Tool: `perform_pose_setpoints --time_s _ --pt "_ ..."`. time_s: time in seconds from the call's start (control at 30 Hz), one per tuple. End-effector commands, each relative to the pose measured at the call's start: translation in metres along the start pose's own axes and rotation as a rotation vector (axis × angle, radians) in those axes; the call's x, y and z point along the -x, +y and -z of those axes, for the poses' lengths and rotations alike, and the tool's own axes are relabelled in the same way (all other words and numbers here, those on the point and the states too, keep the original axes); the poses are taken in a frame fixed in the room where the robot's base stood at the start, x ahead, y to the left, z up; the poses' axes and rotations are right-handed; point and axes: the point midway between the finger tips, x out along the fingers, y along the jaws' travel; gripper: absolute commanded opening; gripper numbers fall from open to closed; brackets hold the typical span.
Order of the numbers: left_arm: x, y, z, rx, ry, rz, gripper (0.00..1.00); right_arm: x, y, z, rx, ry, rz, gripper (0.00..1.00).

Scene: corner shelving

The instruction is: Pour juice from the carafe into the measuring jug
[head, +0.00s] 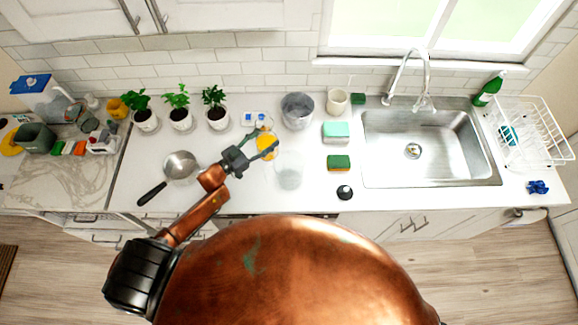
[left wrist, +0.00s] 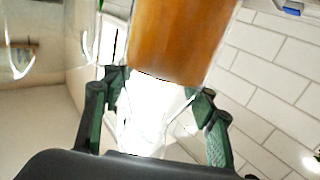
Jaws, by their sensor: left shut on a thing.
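The carafe (head: 267,145) is clear and holds orange juice. My left gripper (head: 258,147) is shut on it above the counter, left of a faint, clear vessel (head: 289,172) that looks like the measuring jug. In the left wrist view the carafe (left wrist: 180,38) sits between the two dark green fingers of my left gripper (left wrist: 160,92), with orange-brown juice toward the far end and a bright, clear part nearer. The carafe looks tilted, but how far is unclear. No juice stream shows. The jug's contents are too faint to tell. My right gripper is out of view.
A saucepan (head: 180,164) lies left of my gripper. Potted plants (head: 181,118) and a grey pot (head: 297,108) stand behind. Sponges (head: 339,163) and a small black object (head: 345,192) are to the right, before the sink (head: 375,165). Bare counter lies at the front.

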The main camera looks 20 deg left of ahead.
Motion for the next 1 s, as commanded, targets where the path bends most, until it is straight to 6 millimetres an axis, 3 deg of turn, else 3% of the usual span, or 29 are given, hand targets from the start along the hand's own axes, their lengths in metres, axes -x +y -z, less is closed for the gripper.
perform_pose_setpoints --time_s 0.1,0.3,1.0 --pt "-0.001 0.000 -0.017 -0.003 0.008 -0.002 0.00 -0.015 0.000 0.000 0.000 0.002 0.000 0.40" --pt "-0.001 -0.001 -0.029 -0.003 0.009 -0.001 0.00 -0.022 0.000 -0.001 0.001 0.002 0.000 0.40" --pt "0.000 0.001 -0.026 -0.097 0.008 0.002 0.00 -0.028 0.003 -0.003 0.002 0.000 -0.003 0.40"
